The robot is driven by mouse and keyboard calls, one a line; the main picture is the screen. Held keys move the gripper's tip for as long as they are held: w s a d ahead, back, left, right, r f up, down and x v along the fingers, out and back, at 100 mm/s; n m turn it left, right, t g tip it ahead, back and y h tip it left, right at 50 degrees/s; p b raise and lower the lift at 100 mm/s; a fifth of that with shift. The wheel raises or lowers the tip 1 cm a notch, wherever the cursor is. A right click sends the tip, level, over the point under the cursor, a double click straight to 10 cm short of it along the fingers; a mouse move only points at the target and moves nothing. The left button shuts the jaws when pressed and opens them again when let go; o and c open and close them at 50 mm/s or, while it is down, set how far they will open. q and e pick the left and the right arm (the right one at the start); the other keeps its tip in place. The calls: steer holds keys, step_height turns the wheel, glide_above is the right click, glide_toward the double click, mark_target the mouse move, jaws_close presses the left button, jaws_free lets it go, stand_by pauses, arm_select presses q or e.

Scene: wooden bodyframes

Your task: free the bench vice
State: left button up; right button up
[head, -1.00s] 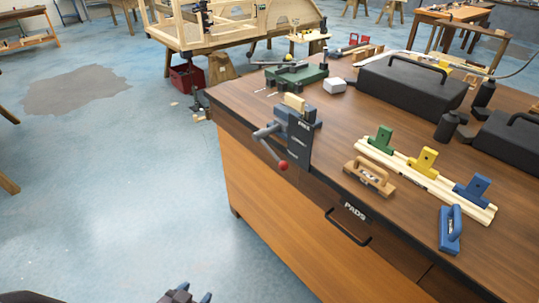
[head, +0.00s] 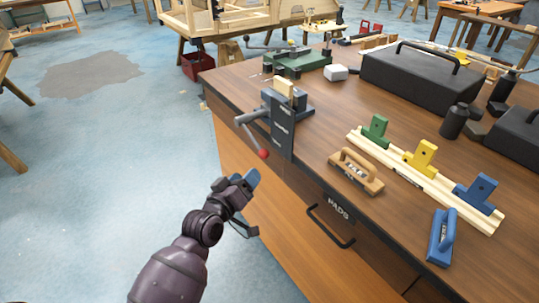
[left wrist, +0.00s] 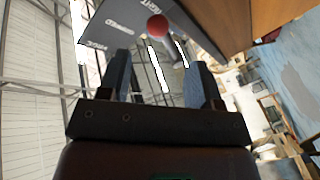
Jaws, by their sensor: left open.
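The dark grey bench vice (head: 284,132) is mounted at the near left corner of the wooden workbench (head: 310,150). A pale wooden block (head: 285,87) sits between its jaws. Its handle slants down on the front side and ends in a red ball (head: 263,154). My left gripper (head: 251,205) is open and empty, below the red ball and beside the bench front, apart from the vice. In the left wrist view the open fingers (left wrist: 158,80) point toward the red ball (left wrist: 157,25) and the grey vice body (left wrist: 120,25). My right gripper is not in view.
A tan wooden float (head: 356,172), a blue-handled tool (head: 442,237) and a rail with green, yellow and blue clamps (head: 408,173) lie right of the vice. Black cases (head: 422,82) stand behind. A drawer handle (head: 330,227) juts from the bench front. The floor left is clear.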

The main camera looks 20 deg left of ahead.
mark_target(261, 158)
arm_select(q)
steer(key=w, duration=0.2)
steer(key=w+n, duration=0.1)
steer(key=w, duration=0.1)
steer(key=w+d+n, duration=0.1)
steer(key=w, duration=0.1)
steer(key=shift+w+b, duration=0.15)
steer(key=shift+b, duration=0.25)
steer(key=w, duration=0.3)
steer(key=shift+w+d, duration=0.3)
steer(key=shift+d, duration=0.1)
steer(key=shift+w+r, duration=0.1)
steer(key=shift+w, duration=0.2)
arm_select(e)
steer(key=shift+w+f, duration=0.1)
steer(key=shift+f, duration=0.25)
arm_select(q)
jaws_close()
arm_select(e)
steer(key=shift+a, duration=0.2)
